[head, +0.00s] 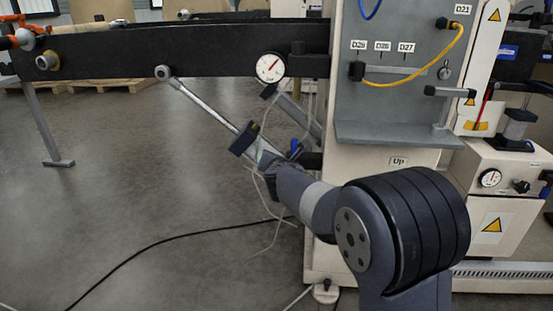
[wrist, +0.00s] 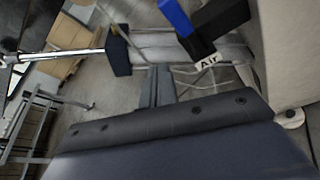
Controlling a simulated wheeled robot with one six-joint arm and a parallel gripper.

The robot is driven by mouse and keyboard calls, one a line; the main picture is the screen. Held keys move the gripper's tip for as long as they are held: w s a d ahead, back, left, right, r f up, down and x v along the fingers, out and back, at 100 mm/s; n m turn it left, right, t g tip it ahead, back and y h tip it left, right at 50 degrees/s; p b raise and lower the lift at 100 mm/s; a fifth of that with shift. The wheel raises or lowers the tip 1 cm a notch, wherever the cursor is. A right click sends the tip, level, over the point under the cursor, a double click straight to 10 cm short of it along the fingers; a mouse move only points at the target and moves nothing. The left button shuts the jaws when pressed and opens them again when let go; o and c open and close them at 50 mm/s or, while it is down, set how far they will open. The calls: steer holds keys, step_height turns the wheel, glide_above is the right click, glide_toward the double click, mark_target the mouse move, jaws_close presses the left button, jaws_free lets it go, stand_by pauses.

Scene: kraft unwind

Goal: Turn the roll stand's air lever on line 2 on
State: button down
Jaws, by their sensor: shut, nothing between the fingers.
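The air lever (wrist: 175,14) is a blue handle on a black valve body (wrist: 222,24) at the top of the wrist view. In the head view the blue lever (head: 294,147) shows small beside the stand, just above my wrist. My gripper (wrist: 160,72) is shut and empty, with its fingers pointing up the wrist view, below and a little left of the lever. It appears apart from the lever. In the head view my own arm hides most of the gripper.
A pneumatic cylinder (head: 210,105) runs slanting under the black beam (head: 190,53), close to the gripper. A gauge (head: 270,67) and thin hoses hang near it. The pale stand cabinet (head: 388,158) is at the right.

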steer(key=shift+s+d+b, duration=0.15)
steer(key=shift+s+d, duration=0.1)
steer(key=shift+s, duration=0.65)
steer(key=shift+s+d+b, duration=0.15)
steer(key=shift+s+d, duration=0.1)
steer(key=shift+s, duration=0.65)
